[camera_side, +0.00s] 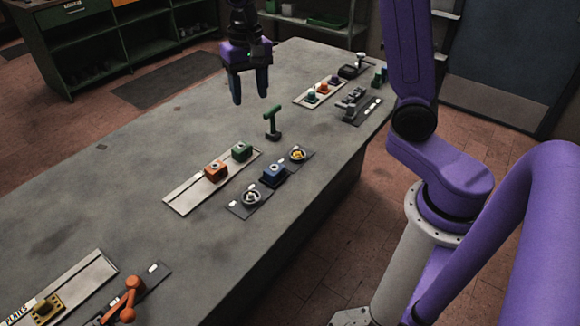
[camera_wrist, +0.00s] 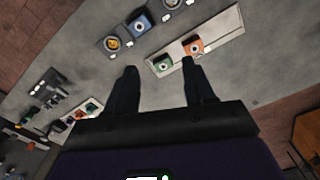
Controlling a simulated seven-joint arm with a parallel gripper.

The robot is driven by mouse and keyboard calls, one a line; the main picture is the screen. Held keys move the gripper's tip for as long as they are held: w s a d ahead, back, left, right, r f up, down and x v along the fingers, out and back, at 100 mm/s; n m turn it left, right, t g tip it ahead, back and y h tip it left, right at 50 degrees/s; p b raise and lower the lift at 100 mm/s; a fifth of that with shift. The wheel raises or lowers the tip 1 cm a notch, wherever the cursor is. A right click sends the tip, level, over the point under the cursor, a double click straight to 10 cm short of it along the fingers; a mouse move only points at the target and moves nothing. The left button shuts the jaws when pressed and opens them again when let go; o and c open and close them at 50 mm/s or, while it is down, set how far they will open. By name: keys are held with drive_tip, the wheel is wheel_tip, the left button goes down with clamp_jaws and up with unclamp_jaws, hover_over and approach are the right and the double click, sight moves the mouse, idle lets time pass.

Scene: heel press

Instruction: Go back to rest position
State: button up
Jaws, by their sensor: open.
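My gripper (camera_side: 249,88) hangs above the far middle part of the grey table (camera_side: 120,190), fingers pointing down. It is open with nothing between its fingers. In the wrist view the two dark fingers of my gripper (camera_wrist: 162,88) stand apart. A green T-shaped handle (camera_side: 271,120) on a dark base stands upright on the table, below and right of the fingers in the side view and apart from them.
A pale tray (camera_side: 185,197) holds an orange block (camera_side: 216,170) and a green block (camera_side: 242,151). Beside it, a blue block (camera_side: 274,173) sits between two round dishes. More fixtures stand at the far end (camera_side: 324,89) and near left (camera_side: 75,290). The left table side is clear.

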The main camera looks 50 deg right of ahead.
drive_tip(key=s+f+n, duration=0.3)
drive_tip(key=s+n, duration=1.4)
drive_tip(key=s, duration=1.2)
drive_tip(key=shift+a, duration=0.3)
